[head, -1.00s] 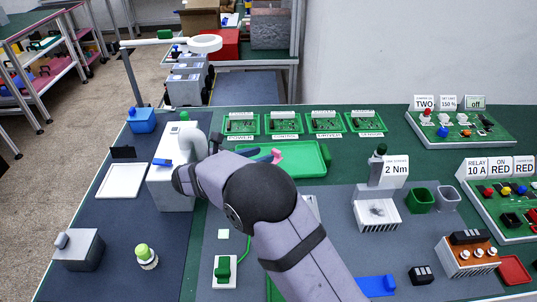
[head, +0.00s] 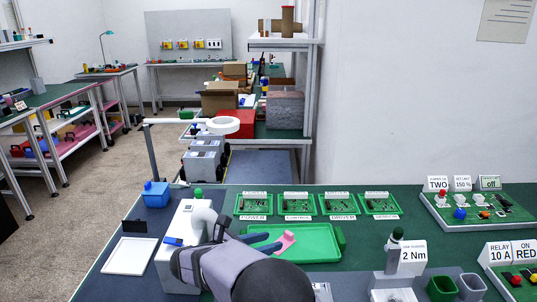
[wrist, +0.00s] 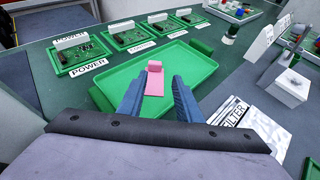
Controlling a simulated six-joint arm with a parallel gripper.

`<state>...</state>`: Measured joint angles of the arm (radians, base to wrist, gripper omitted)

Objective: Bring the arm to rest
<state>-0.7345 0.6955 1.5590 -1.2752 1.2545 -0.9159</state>
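My arm (head: 265,275) reaches in from the bottom of the head view, bent over the bench. My gripper (head: 268,242) is over the green tray (head: 318,255), its blue fingers partly hidden behind the arm. In the wrist view, my gripper (wrist: 158,82) has its two fingers spread apart with nothing held between them. A pink L-shaped piece (wrist: 154,83) lies in the green tray (wrist: 195,68), seen between and beyond the fingertips, with gaps at both sides. The pink piece also shows in the head view (head: 286,240).
A row of green circuit-board trays (head: 297,204) stands behind the green tray. A white box (head: 180,245) and a ring lamp (head: 222,125) are to the left. A 2 Nm screwdriver stand (head: 393,282) and bins (head: 442,287) stand at the right. A white tray (head: 130,256) lies far left.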

